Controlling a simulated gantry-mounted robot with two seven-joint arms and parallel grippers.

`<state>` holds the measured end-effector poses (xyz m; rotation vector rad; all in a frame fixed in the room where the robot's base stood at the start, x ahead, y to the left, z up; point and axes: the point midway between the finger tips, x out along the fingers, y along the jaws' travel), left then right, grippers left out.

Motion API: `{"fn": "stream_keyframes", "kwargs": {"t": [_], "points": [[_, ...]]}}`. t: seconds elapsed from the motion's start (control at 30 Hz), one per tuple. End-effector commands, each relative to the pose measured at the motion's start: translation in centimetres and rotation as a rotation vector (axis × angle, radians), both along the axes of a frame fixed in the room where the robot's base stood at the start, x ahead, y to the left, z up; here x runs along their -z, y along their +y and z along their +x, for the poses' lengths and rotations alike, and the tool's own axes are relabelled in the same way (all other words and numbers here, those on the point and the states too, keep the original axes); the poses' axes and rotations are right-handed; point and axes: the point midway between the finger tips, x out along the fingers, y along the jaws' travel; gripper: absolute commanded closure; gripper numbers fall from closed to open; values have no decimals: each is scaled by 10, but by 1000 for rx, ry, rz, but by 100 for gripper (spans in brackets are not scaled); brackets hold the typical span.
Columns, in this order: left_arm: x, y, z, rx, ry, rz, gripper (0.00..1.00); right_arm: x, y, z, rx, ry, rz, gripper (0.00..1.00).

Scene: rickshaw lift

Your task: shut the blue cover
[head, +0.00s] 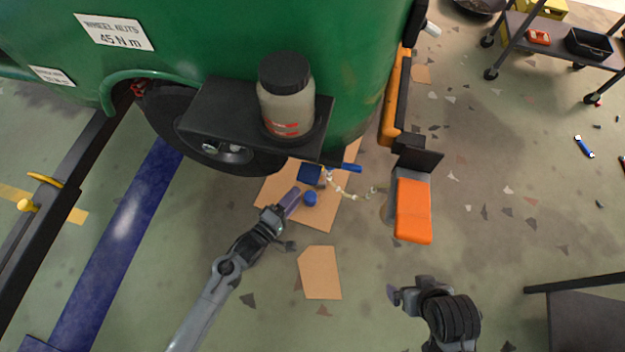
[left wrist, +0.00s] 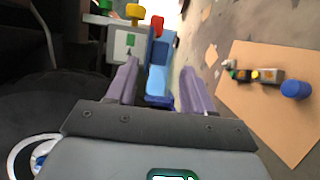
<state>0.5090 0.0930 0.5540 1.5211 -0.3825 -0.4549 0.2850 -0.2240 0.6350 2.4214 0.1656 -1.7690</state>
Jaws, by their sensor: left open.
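The blue cover (head: 310,174) shows under the front edge of the green vehicle, beyond my left gripper. In the left wrist view the blue cover (left wrist: 158,83) stands open beside a pale box (left wrist: 124,45) with yellow and red knobs. My left gripper (head: 293,199) is open, with its purple fingers pointing toward the cover. In the left wrist view the cover lies between the fingertips (left wrist: 158,78) in the picture; I cannot tell if they touch. My right gripper (head: 409,291) is low in the head view, apart from the cover, and its jaws are unclear.
A cardboard sheet (head: 325,219) lies below, with a blue cap (head: 310,198) and small fittings. A bottle (head: 287,97) stands on a black shelf (head: 218,117) above. An orange part (head: 413,210) juts out to the right.

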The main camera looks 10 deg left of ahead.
Motion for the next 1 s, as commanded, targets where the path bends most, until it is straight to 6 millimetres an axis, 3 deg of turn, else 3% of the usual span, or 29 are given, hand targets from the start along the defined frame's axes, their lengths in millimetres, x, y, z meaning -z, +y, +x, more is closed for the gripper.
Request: {"fn": "stream_keyframes", "kwargs": {"t": [0.5,0.7,1.0], "points": [[5,-40,68,2,-1,0,48,37,5,0,5,-3,16,0],[5,-48,79,3,2,1,48,42,4,0,7,-2,15,0],[4,-49,82,3,1,2,48,43,4,0,6,-2,15,0]]}}
